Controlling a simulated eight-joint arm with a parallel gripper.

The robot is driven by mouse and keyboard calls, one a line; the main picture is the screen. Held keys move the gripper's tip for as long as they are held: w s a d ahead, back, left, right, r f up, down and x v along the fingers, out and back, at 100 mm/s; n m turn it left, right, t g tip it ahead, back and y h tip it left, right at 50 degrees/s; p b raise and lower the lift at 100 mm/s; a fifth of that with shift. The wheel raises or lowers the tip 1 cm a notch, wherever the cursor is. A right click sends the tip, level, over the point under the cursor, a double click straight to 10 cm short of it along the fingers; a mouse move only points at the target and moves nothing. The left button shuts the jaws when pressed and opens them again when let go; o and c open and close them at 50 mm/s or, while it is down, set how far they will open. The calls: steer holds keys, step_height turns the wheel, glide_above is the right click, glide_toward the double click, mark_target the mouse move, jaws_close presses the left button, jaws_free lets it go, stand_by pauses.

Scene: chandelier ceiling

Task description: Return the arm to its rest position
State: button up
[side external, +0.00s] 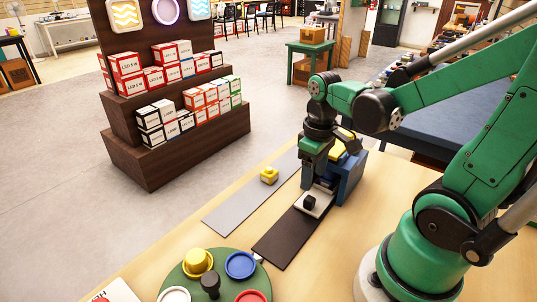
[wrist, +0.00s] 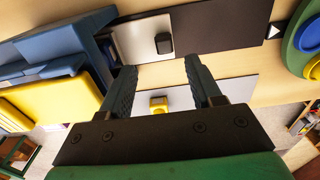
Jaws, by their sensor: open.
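My green arm reaches over the wooden table from the right in the side external view. My gripper (wrist: 158,78) is open, with its two dark fingers apart and nothing between them. In the side external view my gripper (side external: 314,165) points down beside the blue box, above the far end of the two strips. A white plate with a small black block (side external: 310,203) on it sits at the far end of the dark strip; the block also shows in the wrist view (wrist: 164,43), beyond the fingertips.
A blue box (side external: 350,178) with yellow on top stands close beside my gripper. A round green tray (side external: 225,267) with coloured discs and a dark knob is at the table's near edge. The dark strip (side external: 284,238) and grey strip (side external: 232,209) are mostly bare. A display shelf (side external: 190,140) stands beyond.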

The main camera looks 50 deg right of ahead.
steer(key=shift+r, duration=2.5)
jaws_close()
